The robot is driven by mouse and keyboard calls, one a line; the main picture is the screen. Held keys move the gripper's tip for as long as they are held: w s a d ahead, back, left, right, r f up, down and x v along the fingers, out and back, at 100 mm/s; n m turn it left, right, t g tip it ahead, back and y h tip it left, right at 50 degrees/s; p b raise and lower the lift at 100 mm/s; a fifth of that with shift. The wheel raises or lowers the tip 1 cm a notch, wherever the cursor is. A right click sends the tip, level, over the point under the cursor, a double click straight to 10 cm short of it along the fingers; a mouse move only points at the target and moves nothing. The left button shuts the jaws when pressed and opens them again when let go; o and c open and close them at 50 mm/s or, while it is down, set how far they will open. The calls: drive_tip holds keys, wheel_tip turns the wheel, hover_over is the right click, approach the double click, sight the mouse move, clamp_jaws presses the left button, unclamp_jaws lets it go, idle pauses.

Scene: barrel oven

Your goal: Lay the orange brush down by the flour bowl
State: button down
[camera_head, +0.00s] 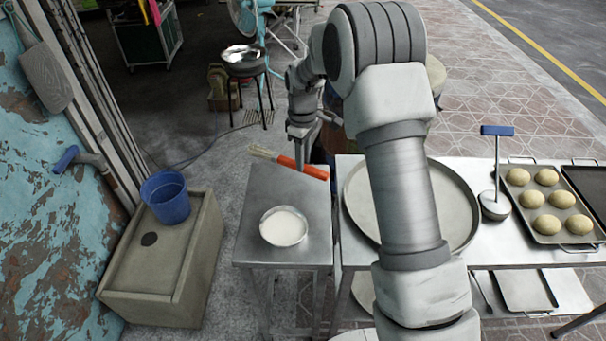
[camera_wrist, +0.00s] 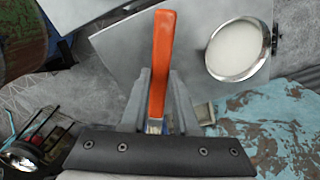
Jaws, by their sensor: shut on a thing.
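The orange brush (camera_head: 303,168) has an orange handle and pale bristles that point left in the head view. My gripper (camera_head: 303,150) is shut on it near the back edge of the small metal table (camera_head: 254,212). In the wrist view the orange handle (camera_wrist: 162,60) stands between the fingers of my gripper (camera_wrist: 158,95); the bristles are hidden there. The flour bowl (camera_head: 284,227), round with white flour, stands on the small table in front of the brush. It also shows in the wrist view (camera_wrist: 238,50), right of the brush. I cannot tell whether the brush touches the table.
A large round pan (camera_head: 456,207) lies on the table to the right, partly behind my arm. A tray of dough balls (camera_head: 548,232) and a blue-handled tool (camera_head: 496,165) are further right. A blue bucket (camera_head: 168,199) stands on a box at left. The small table's left side is clear.

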drive_tip(key=shift+f+b, duration=2.75)
drive_tip(key=shift+f, duration=1.5)
drive_tip(key=shift+f, duration=0.3)
drive_tip(key=c, duration=0.6)
unclamp_jaws()
